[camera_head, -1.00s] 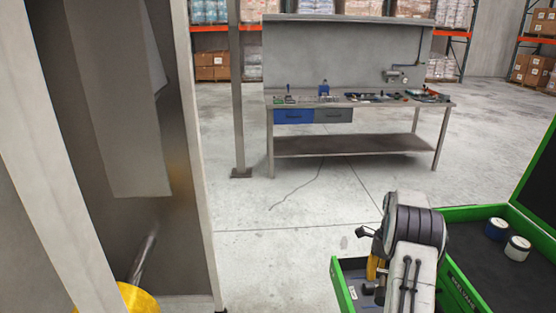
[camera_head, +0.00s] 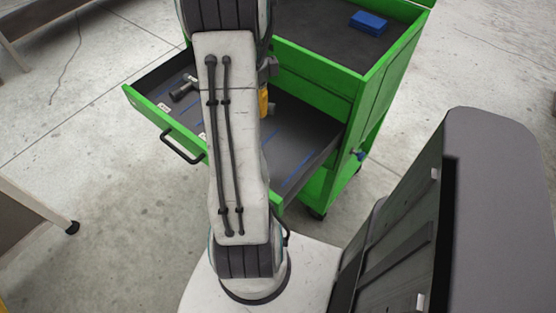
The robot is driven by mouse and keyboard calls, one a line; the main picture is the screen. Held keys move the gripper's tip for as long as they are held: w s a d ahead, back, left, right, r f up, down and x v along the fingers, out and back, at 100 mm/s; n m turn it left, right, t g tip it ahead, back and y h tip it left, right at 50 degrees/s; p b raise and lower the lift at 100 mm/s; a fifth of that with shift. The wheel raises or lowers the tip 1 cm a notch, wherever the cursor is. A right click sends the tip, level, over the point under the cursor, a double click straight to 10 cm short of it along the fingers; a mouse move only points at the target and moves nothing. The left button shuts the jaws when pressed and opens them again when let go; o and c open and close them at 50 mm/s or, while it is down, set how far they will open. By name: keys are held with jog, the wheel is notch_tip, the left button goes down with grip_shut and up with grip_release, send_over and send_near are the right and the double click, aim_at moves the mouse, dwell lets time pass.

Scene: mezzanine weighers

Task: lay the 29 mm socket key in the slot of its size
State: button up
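A green tool cabinet's drawer (camera_head: 134,99) stands open, with a dark floor and thin blue lines marking slots. A small dark tool with a silvery end (camera_head: 185,88) lies at the drawer's left; it may be a socket key, but its size cannot be read. Small white labels (camera_head: 164,107) sit near the drawer's front; their writing is too small to read. My arm crosses the middle of the drawer and hides part of it. My gripper is hidden behind the arm. A yellow piece (camera_head: 263,103) shows beside the arm; what it belongs to is unclear.
The cabinet top (camera_head: 330,45) carries a blue box (camera_head: 369,22) at the back. A black handle (camera_head: 182,150) sticks out from the drawer front. Another piece of furniture (camera_head: 30,215) stands at the left edge. Concrete floor is clear left of the cabinet.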

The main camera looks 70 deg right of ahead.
jog(key=s+a+f+m+b, duration=0.45)
jog(key=s+a, duration=0.25)
jog(key=s, duration=0.4)
send_over(286, 146)
jog(key=shift+m, duration=0.25)
notch_tip(286, 146, down, 6)
jog(key=shift+a+f, duration=0.15)
jog(key=shift+f+b, duration=0.3)
jog(key=shift+f, duration=1.75)
jog(key=o, duration=1.2)
notch_tip(286, 146, up, 12)
jog(key=shift+p, duration=1.05)
